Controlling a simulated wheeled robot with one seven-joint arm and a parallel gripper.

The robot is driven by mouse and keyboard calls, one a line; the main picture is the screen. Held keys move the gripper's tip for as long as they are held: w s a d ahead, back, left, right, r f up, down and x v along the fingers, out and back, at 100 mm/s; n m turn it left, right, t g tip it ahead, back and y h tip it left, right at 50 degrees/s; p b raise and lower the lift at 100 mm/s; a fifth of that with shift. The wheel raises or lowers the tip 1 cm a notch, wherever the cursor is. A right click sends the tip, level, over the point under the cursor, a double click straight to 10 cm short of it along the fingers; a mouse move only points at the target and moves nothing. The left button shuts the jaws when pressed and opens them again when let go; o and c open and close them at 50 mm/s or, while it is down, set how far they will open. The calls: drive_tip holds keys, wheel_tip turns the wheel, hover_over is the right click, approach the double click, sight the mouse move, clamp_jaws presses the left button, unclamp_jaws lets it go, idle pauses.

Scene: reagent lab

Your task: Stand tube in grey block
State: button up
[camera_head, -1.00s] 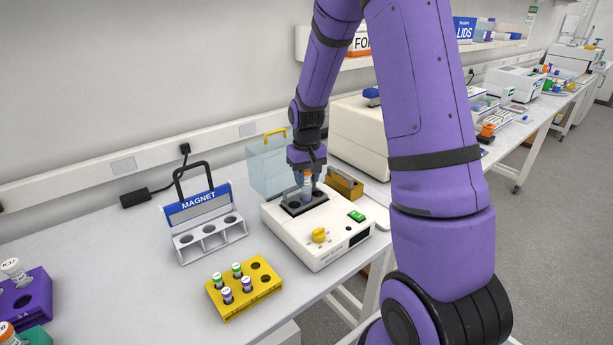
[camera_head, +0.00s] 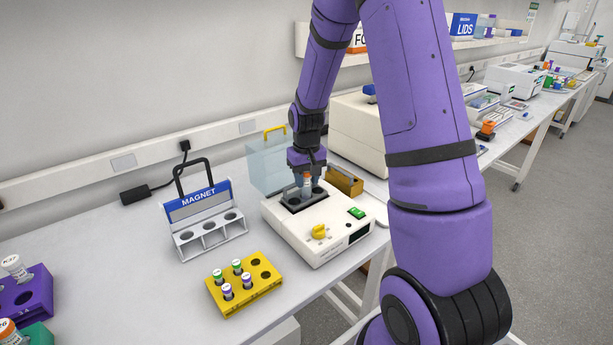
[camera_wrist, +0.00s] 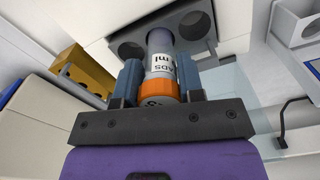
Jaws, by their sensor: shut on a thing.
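The tube (camera_head: 307,185) has an orange cap and a white label with dark print. My gripper (camera_head: 307,176) is shut on it and holds it upright over the grey block (camera_head: 292,205) on the white device. In the wrist view the tube (camera_wrist: 161,65) sits between the two fingers of my gripper (camera_wrist: 160,82), cap towards the palm. Its far end overlaps the middle of the grey block (camera_wrist: 207,46), between two visible empty holes. That end is hidden, so I cannot tell how deep it is in a hole.
A magnet rack (camera_head: 207,228) and a yellow rack (camera_head: 243,287) with several small tubes stand left.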

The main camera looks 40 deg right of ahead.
drive_tip(key=shift+f, duration=0.3)
drive_tip(key=o, duration=1.5)
drive_tip(key=shift+r, duration=3.95)
